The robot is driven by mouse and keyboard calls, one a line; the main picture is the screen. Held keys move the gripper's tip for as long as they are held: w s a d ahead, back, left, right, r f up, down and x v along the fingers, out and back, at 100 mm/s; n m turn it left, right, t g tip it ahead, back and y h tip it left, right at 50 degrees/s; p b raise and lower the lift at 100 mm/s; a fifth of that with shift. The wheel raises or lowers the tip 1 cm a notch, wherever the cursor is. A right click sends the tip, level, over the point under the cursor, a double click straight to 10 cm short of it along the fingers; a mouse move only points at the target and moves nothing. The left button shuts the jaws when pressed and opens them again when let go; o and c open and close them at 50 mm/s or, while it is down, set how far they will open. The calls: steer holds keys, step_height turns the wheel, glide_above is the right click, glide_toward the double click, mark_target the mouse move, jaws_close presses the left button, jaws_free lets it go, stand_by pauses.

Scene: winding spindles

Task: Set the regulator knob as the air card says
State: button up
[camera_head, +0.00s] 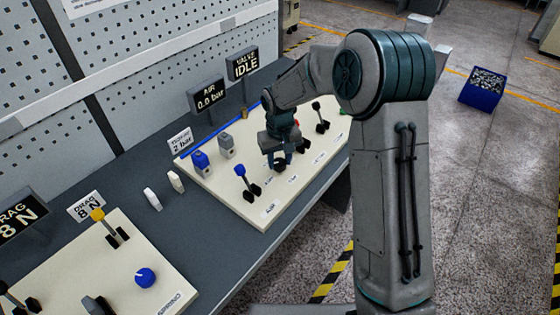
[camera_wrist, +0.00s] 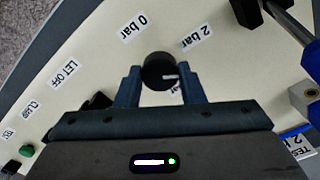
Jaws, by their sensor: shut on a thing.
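The black regulator knob (camera_wrist: 158,71) sits between the fingers of my gripper (camera_wrist: 162,84) in the wrist view, and the gripper is shut on it. A white mark on the knob points to the right in that view. Labels "0 bar" (camera_wrist: 133,27) and "2 bar" (camera_wrist: 196,38) lie beyond it; a third label is mostly hidden by the gripper. In the head view my gripper (camera_head: 280,150) is down at the cream panel (camera_head: 222,185). The air card (camera_head: 181,141) reads "2 bar". The AIR display (camera_head: 209,95) reads 0.0 bar.
A blue-handled lever (camera_head: 241,172) and blue and grey blocks (camera_head: 201,160) stand left of my gripper. A black lever (camera_head: 320,118) stands to its right. The VALVE display (camera_head: 243,63) reads IDLE. A second panel (camera_head: 125,270) with a blue knob is at lower left.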

mark_target(279, 162)
steer(key=n, duration=0.5)
steer(key=shift+r+n, duration=0.1)
steer(key=shift+n, duration=0.3)
stand_by(0.4)
steer(key=o, duration=1)
step_height(279, 162, up, 14)
steer(key=shift+f+b, duration=0.1)
steer(key=shift+b, duration=0.75)
steer(key=s+d+m+t, duration=0.1)
steer(key=s+d+m, duration=0.2)
steer(key=s+d, duration=0.2)
steer(key=s+d+m+t, duration=0.1)
steer(key=s+d+m, duration=0.2)
steer(key=s, duration=0.9)
steer(key=s+d+m+t, duration=0.1)
steer(key=s+d+m, duration=0.3)
steer(key=s+d, duration=0.4)
steer(key=shift+s+r, duration=0.25)
steer(key=shift+s, duration=0.2)
